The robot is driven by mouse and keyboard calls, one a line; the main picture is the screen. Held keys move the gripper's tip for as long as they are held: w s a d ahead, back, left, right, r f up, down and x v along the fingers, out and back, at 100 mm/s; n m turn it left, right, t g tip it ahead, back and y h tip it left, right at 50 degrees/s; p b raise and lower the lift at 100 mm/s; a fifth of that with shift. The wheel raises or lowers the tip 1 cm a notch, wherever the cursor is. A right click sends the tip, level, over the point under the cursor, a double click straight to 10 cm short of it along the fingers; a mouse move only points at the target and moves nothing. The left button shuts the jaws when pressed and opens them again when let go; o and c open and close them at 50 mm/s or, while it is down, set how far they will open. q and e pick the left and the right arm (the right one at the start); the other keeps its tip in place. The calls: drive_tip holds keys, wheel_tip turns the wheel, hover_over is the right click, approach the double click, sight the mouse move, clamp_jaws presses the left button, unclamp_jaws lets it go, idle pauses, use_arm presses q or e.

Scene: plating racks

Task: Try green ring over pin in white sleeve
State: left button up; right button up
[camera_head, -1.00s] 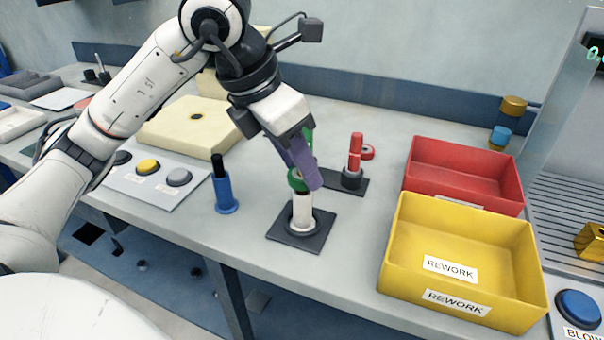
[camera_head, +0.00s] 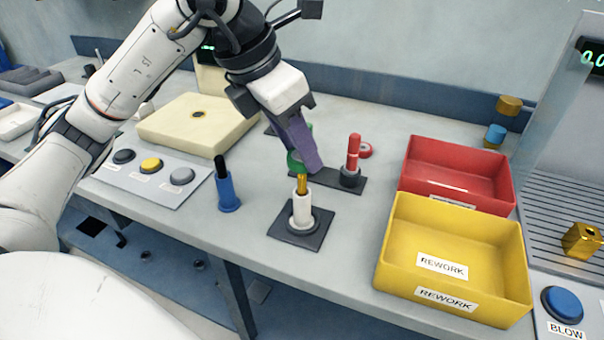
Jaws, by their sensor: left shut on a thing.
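The white sleeve (camera_head: 302,213) stands upright on a dark square base near the table's front. A gold pin (camera_head: 302,184) sticks up from its top. My left gripper (camera_head: 304,166) has purple fingers and is shut on the green ring (camera_head: 294,164). The fingers hide part of the ring. In the picture the ring is just above the pin's tip and appears apart from the sleeve; I cannot tell its exact depth relative to the pin. My right gripper is not in view.
A blue sleeve with a black pin (camera_head: 228,191) stands left. Yellow (camera_head: 384,262) and red (camera_head: 408,168) bins are at right. A button panel (camera_head: 152,190) lies left.

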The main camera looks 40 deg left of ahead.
use_arm(q)
drive_tip(key=shift+r+p, duration=0.75)
drive_tip(key=shift+r, duration=0.35)
drive_tip(key=shift+f, duration=0.1)
